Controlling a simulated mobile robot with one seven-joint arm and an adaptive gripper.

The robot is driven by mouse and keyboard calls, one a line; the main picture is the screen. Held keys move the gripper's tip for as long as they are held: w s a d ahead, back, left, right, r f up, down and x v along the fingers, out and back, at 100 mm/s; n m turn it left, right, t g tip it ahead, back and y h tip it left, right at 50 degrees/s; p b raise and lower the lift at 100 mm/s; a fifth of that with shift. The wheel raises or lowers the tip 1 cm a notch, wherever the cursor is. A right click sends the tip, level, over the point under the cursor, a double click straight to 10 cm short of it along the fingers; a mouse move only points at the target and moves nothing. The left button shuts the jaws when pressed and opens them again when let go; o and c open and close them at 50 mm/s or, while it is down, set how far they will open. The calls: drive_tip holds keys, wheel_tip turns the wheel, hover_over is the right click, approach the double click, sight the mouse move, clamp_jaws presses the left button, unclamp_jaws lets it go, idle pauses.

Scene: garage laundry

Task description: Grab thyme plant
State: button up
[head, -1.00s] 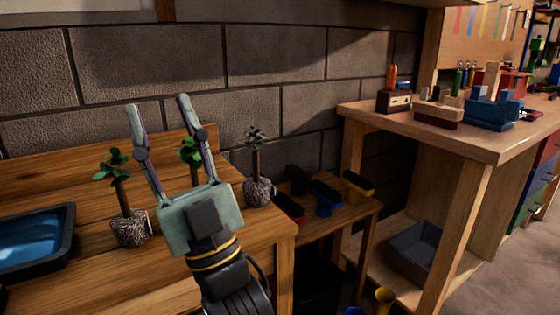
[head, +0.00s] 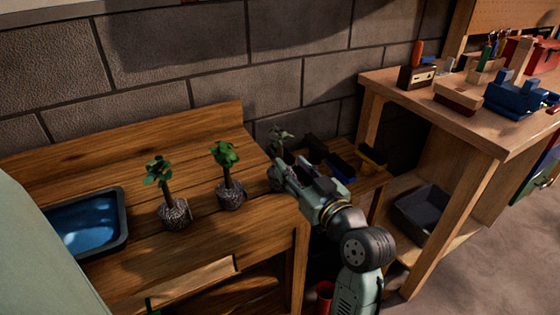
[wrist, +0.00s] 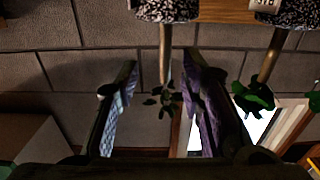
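Three small potted plants stand on the wooden bench: a left one with green leaves (head: 172,200), a middle one with green leaves (head: 229,180) and a right one with greyish leaves (head: 280,138). I cannot read their pot labels, so I cannot tell by name which is thyme. My gripper (head: 278,172) is at the right plant and partly hides its stem and pot. In the upside-down wrist view, my gripper (wrist: 162,66) is open, with a bare stem and leaves (wrist: 163,98) between its fingers, apparently untouched. A second plant (wrist: 256,96) is outside the right finger.
A blue tray (head: 88,227) lies on the bench at the left. A brick wall (head: 180,65) stands behind. At the right, a taller workbench (head: 420,92) holds wooden and blue items. A lower shelf with brushes (head: 372,158) is behind my arm.

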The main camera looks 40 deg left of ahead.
drive_tip(key=x, duration=0.1)
drive_tip(key=p+x, duration=0.1)
drive_tip(key=x, duration=0.1)
drive_tip(key=p+x, duration=0.1)
drive_tip(key=x, duration=0.1)
drive_tip(key=shift+s+a, duration=0.15)
drive_tip(key=shift+s, duration=0.15)
drive_tip(key=shift+w+a+f, duration=0.15)
drive_tip(key=shift+a+f, duration=0.05)
drive_tip(key=shift+a, duration=0.15)
clamp_jaws()
